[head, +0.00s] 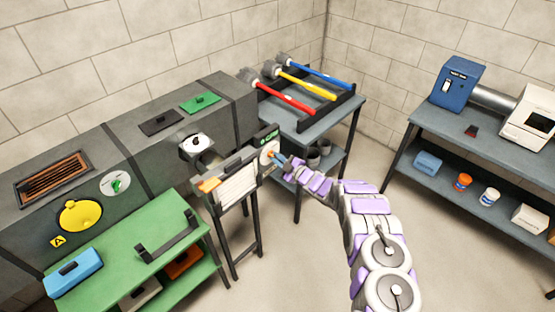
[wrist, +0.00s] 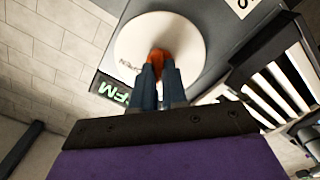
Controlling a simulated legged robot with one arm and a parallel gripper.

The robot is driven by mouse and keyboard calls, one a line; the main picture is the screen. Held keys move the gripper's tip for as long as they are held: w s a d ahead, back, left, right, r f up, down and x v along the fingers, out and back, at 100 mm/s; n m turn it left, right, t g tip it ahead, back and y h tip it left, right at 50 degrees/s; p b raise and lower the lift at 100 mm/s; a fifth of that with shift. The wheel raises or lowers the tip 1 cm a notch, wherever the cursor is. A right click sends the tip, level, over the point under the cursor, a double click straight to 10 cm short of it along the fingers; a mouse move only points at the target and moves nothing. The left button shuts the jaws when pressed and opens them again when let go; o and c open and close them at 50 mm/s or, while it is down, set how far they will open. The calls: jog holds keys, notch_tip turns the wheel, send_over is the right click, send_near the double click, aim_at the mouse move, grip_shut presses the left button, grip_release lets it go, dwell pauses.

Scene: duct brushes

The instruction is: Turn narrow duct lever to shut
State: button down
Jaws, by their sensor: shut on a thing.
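An orange lever (wrist: 158,58) sits on a round white dial (wrist: 150,42) in the wrist view. Small letters are printed near the dial's lower edge, too tilted to read surely. My gripper (wrist: 160,72) is shut on the orange lever, with one dark blue finger on each side. In the head view my gripper (head: 276,157) reaches the dial (head: 267,152) at the right end of the grey panel on a stand; the lever is mostly hidden there. Another white dial with a green lever (head: 116,184) is on the large grey duct at left.
A dark sign with green letters (wrist: 113,91) is beside the dial. Red, yellow and blue brushes (head: 305,80) lie on a rack behind the panel. A green bench (head: 120,262) stands at left, a grey one (head: 440,140) at right. Floor between is clear.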

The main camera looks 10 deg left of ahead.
jog(key=shift+s+f, duration=0.1)
jog(key=shift+f, duration=0.3)
jog(key=c, duration=1.4)
grip_release()
jog(key=shift+o, duration=1.2)
jog(key=shift+r, duration=0.15)
jog(key=shift+d, duration=0.1)
jog(key=p+v, duration=0.2)
jog(key=v, duration=1.5)
jog(key=shift+d, duration=0.1)
